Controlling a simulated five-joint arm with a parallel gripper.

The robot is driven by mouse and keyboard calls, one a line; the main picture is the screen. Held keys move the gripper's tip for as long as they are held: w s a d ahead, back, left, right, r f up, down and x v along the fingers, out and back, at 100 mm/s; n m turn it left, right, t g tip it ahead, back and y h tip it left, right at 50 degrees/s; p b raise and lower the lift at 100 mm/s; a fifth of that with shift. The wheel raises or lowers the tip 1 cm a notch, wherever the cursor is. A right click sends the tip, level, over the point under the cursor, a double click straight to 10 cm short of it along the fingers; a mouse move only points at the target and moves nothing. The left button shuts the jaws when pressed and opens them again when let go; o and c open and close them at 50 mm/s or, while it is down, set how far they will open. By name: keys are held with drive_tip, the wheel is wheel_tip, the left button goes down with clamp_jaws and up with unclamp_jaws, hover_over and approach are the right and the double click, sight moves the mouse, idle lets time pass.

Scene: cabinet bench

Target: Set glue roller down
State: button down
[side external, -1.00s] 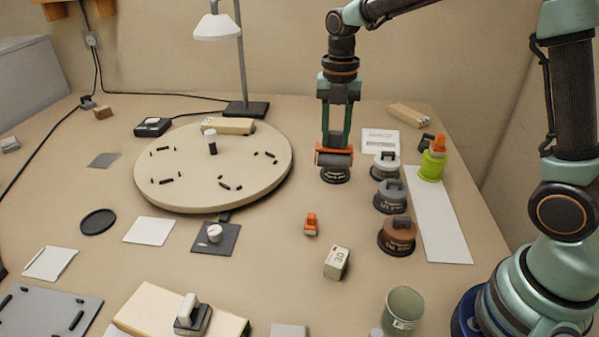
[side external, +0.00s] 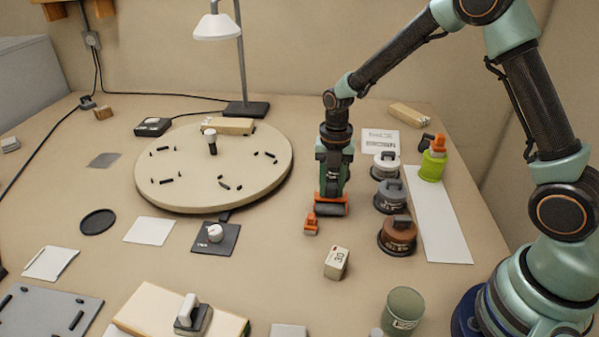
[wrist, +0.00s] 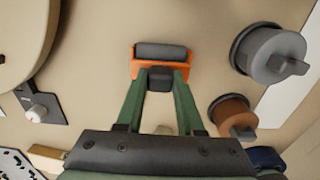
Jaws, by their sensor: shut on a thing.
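The glue roller, a dark cylinder in an orange frame (side external: 332,207), is held at the tip of my gripper (side external: 331,192), which points straight down. In the wrist view the roller (wrist: 161,51) lies across the far end of the two green fingers. My gripper (wrist: 160,77) is shut on its dark handle block. The roller is low over the bench, close to the surface; I cannot tell whether it touches.
A small orange piece (side external: 311,223) is just left of the roller. A numbered pale block (side external: 336,263) is in front. Grey (side external: 389,197) and brown (side external: 397,238) knobbed weights stand to the right. The large round board (side external: 215,170) is at left.

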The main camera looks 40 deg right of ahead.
sight(332, 185)
drive_tip(key=c, duration=0.5)
unclamp_jaws()
drive_tip(key=shift+f, duration=0.1)
wheel_tip(332, 185, up, 12)
drive_tip(key=s+r+m+t, duration=0.2)
drive_tip(key=s+m, duration=0.3)
drive_tip(key=m, duration=0.4)
drive_tip(key=s+r+m+t, duration=0.1)
drive_tip(key=s+r+m, duration=0.3)
drive_tip(key=m, duration=0.5)
drive_tip(key=s+r+m+t, duration=0.2)
drive_tip(key=s+m, duration=0.3)
drive_tip(key=m, duration=0.4)
drive_tip(key=shift+s+d+r+t, duration=0.3)
drive_tip(key=shift+d+r, duration=0.05)
drive_tip(key=shift+r, duration=0.05)
